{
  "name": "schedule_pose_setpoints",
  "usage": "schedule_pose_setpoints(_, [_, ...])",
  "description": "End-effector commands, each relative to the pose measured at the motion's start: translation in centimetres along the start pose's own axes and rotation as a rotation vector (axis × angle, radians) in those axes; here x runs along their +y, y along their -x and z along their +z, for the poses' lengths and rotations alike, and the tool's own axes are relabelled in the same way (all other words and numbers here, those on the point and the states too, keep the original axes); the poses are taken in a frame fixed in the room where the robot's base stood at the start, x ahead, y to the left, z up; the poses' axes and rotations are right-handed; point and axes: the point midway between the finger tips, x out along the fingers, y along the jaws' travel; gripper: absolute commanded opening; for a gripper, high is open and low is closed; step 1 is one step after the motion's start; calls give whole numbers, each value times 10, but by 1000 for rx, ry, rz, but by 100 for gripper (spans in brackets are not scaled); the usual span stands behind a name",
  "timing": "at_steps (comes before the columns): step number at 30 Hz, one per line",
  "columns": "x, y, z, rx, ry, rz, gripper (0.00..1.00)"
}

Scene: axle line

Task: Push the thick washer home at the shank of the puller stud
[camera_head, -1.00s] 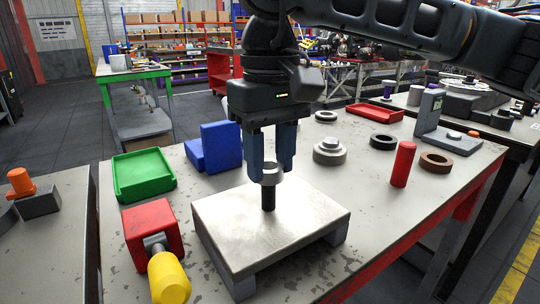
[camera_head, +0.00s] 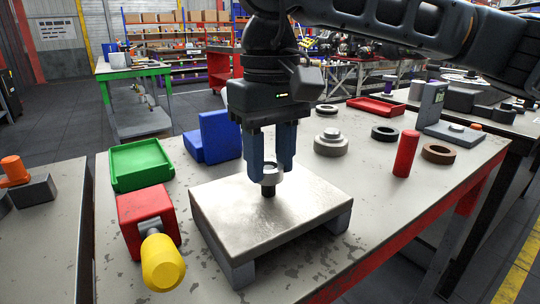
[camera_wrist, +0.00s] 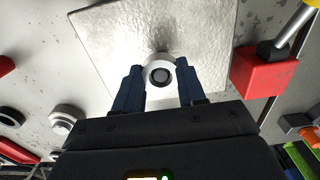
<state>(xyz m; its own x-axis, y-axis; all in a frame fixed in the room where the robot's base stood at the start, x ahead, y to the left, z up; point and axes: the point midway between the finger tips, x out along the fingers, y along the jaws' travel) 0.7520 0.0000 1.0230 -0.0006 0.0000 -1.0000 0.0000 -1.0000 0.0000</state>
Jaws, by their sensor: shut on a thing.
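The thick washer (camera_head: 270,178) is a pale metal ring between the fingertips of my gripper (camera_head: 270,170), which is shut on it. The dark puller stud (camera_head: 268,192) stands upright on a metal-topped platform (camera_head: 315,205). A short length of the stud shows below the washer, so the washer sits above the platform top. In the wrist view, the washer (camera_wrist: 148,70) is around the stud, whose round end (camera_wrist: 160,75) shows inside the ring. The fingers hide parts of the washer's sides.
A red block with a yellow-ended handle (camera_head: 162,262) stands left of the platform. A green tray (camera_head: 142,166) and blue block (camera_head: 218,136) lie behind it. A red cylinder (camera_head: 405,154), a stepped metal part (camera_head: 330,144) and dark rings are to the right.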

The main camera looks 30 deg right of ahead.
Motion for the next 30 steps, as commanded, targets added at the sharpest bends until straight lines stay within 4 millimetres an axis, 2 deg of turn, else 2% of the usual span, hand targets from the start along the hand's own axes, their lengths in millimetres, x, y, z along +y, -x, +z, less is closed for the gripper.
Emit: schedule_pose_setpoints(30, [0, -28, 0, 0, 0, 0, 9])
